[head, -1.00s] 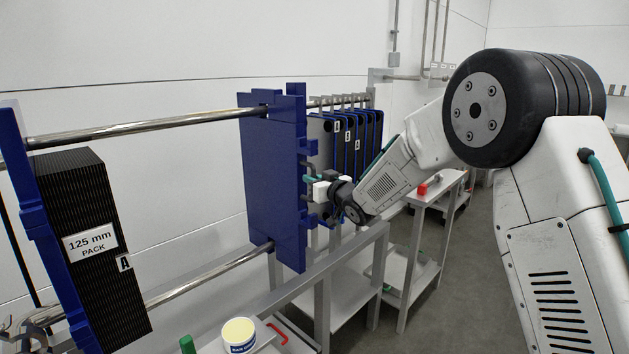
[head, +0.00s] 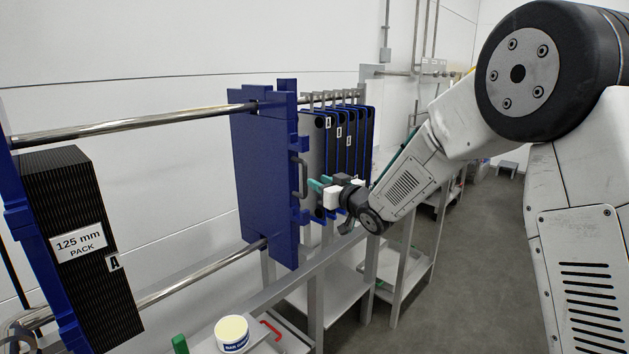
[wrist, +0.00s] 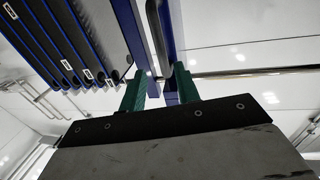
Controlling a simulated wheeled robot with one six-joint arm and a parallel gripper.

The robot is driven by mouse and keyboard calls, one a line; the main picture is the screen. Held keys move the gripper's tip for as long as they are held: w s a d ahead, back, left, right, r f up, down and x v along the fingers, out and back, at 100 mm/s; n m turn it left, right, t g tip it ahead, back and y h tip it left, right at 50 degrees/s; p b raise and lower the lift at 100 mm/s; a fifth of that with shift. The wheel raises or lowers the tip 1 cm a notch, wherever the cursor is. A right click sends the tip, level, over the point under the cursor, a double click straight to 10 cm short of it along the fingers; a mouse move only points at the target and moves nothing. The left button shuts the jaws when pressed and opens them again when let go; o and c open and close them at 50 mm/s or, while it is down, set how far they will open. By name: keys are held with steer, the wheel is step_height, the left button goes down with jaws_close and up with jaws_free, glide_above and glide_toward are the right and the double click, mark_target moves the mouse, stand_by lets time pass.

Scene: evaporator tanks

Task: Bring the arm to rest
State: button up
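My gripper (head: 319,184) has teal fingers and sits just right of the grey bar handle (head: 299,176) on the blue end plate (head: 262,190). In the head view the fingertips look clear of the handle. In the wrist view my gripper (wrist: 160,90) has its two green fingers spread apart with nothing held between them. The grey handle (wrist: 158,38) shows beyond the fingers there. My arm is stretched out and bent, reaching from the right of the head view towards the plate.
Several blue-edged plates (head: 350,140) hang behind the gripper. A cream-topped tub (head: 232,330) stands on a low surface below. The floor (head: 470,260) at right is open.

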stand_by(0.3)
steer(key=s+d+f+m+g+h, duration=0.25)
steer(key=d+f+h, duration=0.35)
steer(key=f, duration=0.4)
steer(key=s+d+g+h, duration=0.35)
steer(key=s+d, duration=0.25)
steer(key=s, duration=0.2)
steer(key=s+d+r+m+g, duration=0.1)
steer(key=s+d+r+g, duration=0.1)
steer(key=s, duration=1.1)
steer(key=s+d+r+m+g, duration=0.2)
steer(key=s+d+r+g, duration=0.1)
steer(key=s, duration=1.1)
steer(key=s+d+r+m+g, duration=0.1)
steer(key=s+d+r, duration=0.3)
steer(key=s, duration=1)
steer(key=shift+r+g, duration=0.4)
steer(key=shift+g, duration=0.4)
steer(key=shift+h, duration=0.25)
